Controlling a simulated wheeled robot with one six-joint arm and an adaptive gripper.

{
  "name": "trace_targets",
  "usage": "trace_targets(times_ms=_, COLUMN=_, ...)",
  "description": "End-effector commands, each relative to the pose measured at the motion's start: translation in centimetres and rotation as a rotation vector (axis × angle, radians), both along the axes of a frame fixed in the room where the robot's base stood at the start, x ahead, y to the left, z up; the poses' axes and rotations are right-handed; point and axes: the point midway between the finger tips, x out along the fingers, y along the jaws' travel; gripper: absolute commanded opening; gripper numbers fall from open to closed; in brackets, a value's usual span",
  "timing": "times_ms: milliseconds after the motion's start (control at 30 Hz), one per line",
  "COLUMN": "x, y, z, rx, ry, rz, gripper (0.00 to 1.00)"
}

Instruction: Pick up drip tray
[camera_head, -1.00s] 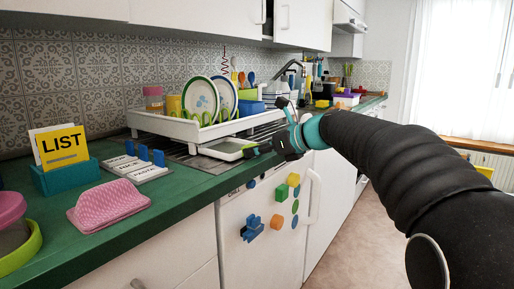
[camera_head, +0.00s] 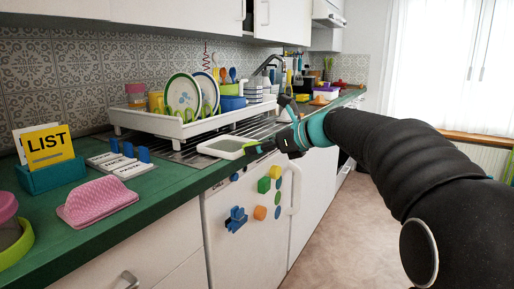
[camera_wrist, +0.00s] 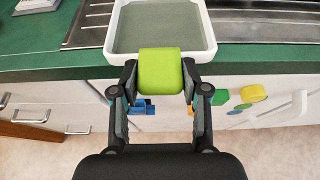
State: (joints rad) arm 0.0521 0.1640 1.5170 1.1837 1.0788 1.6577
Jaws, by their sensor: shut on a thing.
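The drip tray is a shallow white tray with a grey-green floor and a lime-green handle. In the head view the drip tray (camera_head: 222,153) is in front of the dish rack, near the counter's front edge. In the wrist view the drip tray (camera_wrist: 122,40) fills the upper middle, its handle toward me. My gripper (camera_wrist: 160,88) is shut on the lime-green handle, one finger on each side. In the head view my gripper (camera_head: 262,148) reaches the tray from the right. I cannot tell if the tray's underside touches the counter.
A white dish rack (camera_head: 150,122) with plates stands behind the tray. Left on the green counter are labelled strips (camera_head: 120,165), a pink ribbed object (camera_head: 97,200) and a yellow LIST card (camera_head: 48,146) in a teal holder. A white cabinet front with magnets (camera_head: 263,185) drops below the edge.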

Motion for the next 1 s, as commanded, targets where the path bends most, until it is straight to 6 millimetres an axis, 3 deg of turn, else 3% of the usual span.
trace_targets(times_ms=67, x=0.0, y=-0.1, z=-0.1, rx=-0.001, ry=0.001, rz=-0.001, gripper=0.05)
trace_targets(times_ms=100, x=0.0, y=-0.1, z=-0.1, rx=-0.001, ry=0.001, rz=-0.001, gripper=0.55)
trace_targets(times_ms=200, x=0.0, y=0.0, z=-0.1, rx=-0.001, ry=0.001, rz=-0.001, gripper=0.74)
trace_targets(times_ms=567, x=-0.2, y=0.0, z=0.1, rx=0.000, ry=0.000, rz=0.002, gripper=0.74)
trace_targets(times_ms=767, x=-1.4, y=-2.2, z=1.2, rx=0.000, ry=-0.002, rz=-0.001, gripper=0.74)
trace_targets(times_ms=1000, x=-3.7, y=-6.1, z=3.0, rx=0.000, ry=-0.001, rz=-0.002, gripper=0.74)
